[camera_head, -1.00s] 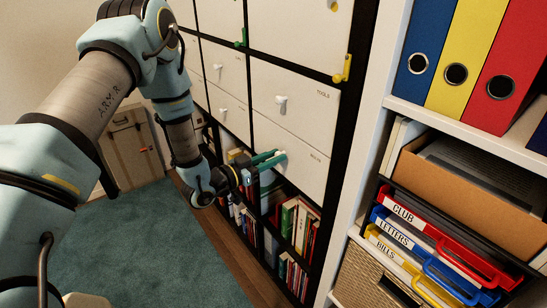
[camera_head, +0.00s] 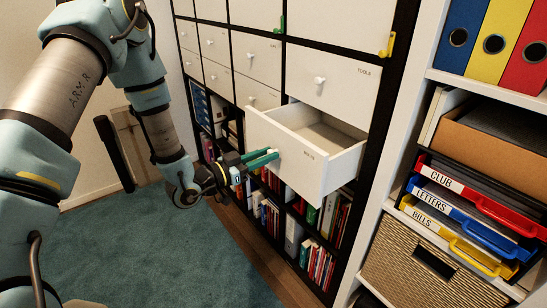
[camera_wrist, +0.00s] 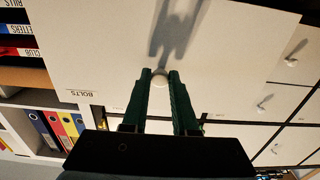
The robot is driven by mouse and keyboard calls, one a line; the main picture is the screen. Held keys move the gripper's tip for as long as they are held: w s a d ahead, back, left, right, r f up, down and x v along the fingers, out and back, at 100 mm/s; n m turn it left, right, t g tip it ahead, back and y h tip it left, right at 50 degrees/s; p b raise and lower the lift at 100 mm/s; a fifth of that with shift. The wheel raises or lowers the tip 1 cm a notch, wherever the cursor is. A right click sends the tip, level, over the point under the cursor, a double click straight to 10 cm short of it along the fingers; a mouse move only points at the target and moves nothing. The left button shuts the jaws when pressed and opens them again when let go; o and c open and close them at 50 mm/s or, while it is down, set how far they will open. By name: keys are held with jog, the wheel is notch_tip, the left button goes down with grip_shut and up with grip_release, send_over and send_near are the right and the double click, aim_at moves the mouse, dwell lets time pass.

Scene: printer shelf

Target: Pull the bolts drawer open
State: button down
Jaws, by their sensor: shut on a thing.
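The bolts drawer (camera_head: 290,154) is white and stands well out of the shelf unit, with its empty-looking inside partly visible from above. In the wrist view its front (camera_wrist: 100,50) fills much of the picture and its BOLTS label reads upside down. My gripper (camera_head: 276,155) has green fingers and is shut on the drawer's white knob, at the left part of the drawer front. In the wrist view my gripper (camera_wrist: 160,76) has the round knob (camera_wrist: 160,82) between its fingertips. The far inside of the drawer is shaded.
The tools drawer (camera_head: 330,75) above is shut. Books (camera_head: 320,255) stand in cubbies below. On the right, a white shelf holds binders (camera_head: 495,40), labelled trays (camera_head: 470,195) and a wicker basket (camera_head: 425,255). Green carpet (camera_head: 170,250) in front is clear.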

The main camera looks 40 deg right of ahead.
jog(key=shift+w+a+b, duration=0.15)
jog(key=shift+a+b, duration=0.3)
jog(key=shift+a, duration=2.25)
jog(key=c, duration=0.7)
grip_release()
jog(key=a+b, duration=0.2)
jog(key=a, duration=0.8)
jog(key=shift+w+a, duration=0.3)
jog(key=shift+a, duration=0.05)
